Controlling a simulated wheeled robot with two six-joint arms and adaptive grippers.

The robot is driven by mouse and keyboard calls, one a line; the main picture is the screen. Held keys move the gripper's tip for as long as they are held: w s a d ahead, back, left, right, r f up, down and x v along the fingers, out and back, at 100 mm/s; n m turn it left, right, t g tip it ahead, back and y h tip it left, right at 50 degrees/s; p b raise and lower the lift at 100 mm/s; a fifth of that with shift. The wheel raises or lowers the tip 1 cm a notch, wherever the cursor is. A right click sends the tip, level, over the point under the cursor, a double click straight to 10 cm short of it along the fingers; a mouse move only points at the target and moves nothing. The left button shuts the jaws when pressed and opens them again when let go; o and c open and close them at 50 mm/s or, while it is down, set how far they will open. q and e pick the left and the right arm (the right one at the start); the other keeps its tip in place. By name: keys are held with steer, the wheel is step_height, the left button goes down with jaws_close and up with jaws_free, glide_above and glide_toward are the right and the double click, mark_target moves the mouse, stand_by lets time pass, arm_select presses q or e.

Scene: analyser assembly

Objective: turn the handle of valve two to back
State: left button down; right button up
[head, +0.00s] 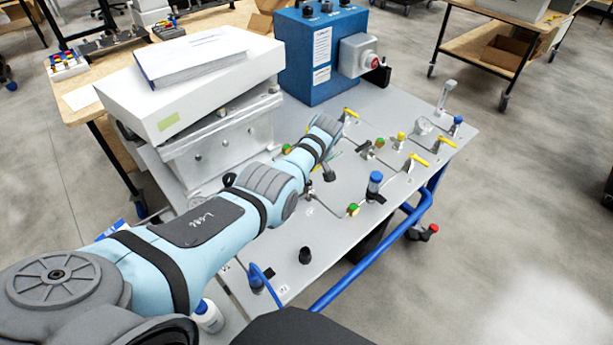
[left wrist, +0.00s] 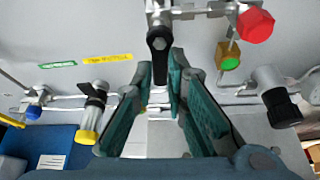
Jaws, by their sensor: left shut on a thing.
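In the left wrist view a black-ended valve handle (left wrist: 159,42) stands between the teal fingers of my left gripper (left wrist: 163,72), which is shut on it. The handle sits on metal fittings with a tube across the grey panel (left wrist: 110,25). I cannot read a valve number, so which valve is number two is not clear. In the head view my left arm reaches over the panel (head: 280,230); the gripper and the held handle are mostly hidden behind the wrist. My right gripper is not in view.
In the left wrist view a red knob (left wrist: 255,25), a green knob (left wrist: 229,60), a black-capped fitting (left wrist: 282,108) and a yellow-capped fitting (left wrist: 88,125) stand near the fingers. In the head view a white box (head: 190,85) and a blue unit (head: 318,60) stand behind.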

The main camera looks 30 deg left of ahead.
arm_select(q)
steer(key=shift+s+f+n+g+b, duration=0.1)
steer(key=shift+s+n+g+b, duration=0.15)
steer(key=shift+n+b, duration=0.4)
steer(key=c, duration=1.6)
jaws_free()
steer(key=shift+w, duration=0.1)
steer(key=v, duration=1.2)
